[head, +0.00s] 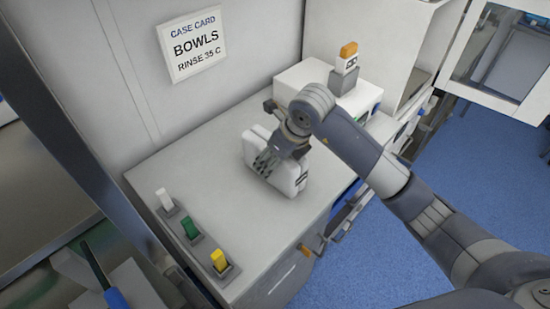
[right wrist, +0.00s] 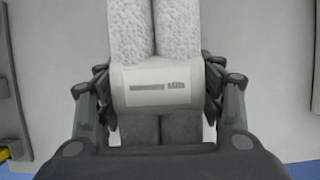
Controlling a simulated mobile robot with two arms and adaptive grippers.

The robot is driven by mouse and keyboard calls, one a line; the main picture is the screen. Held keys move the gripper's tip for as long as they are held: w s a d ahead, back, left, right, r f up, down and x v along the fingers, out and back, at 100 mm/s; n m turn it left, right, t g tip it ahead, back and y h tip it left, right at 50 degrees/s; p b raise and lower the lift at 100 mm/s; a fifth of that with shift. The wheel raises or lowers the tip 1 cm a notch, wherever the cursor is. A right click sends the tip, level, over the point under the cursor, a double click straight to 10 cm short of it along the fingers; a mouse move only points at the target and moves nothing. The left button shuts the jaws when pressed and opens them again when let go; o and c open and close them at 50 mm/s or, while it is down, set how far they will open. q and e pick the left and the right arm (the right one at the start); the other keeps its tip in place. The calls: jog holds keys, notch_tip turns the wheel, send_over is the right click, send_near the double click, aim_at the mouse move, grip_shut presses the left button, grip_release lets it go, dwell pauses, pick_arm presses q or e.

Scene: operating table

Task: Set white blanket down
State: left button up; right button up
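The white blanket (head: 291,179) is a folded bundle on or just above the grey-white counter top (head: 200,160); I cannot tell if it touches. My right gripper (head: 272,160) is around it from above, with a finger on each side. In the right wrist view the blanket (right wrist: 155,30) shows two fluffy white folds and a pale band with a printed label. The right gripper's fingers (right wrist: 160,105) press against both sides of the band. My left gripper is not in view.
White, green and yellow items (head: 190,228) stand in grey holders along the counter's front left. A white box (head: 300,80) and an orange-topped bottle (head: 348,55) are at the back right. A case card reading "BOWLS RINSE 35 C" (head: 193,45) hangs on the wall. Bare counter lies left of the blanket.

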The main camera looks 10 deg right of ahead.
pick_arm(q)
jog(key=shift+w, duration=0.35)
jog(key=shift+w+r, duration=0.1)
pick_arm(e)
jog(key=shift+r, duration=0.1)
jog(key=shift+r, duration=0.15)
jog(key=b+v, duration=0.1)
jog(key=v, duration=1.1)
jog(key=shift+b, duration=0.35)
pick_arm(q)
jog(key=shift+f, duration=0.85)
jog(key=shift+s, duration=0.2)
pick_arm(e)
jog(key=shift+s, duration=0.1)
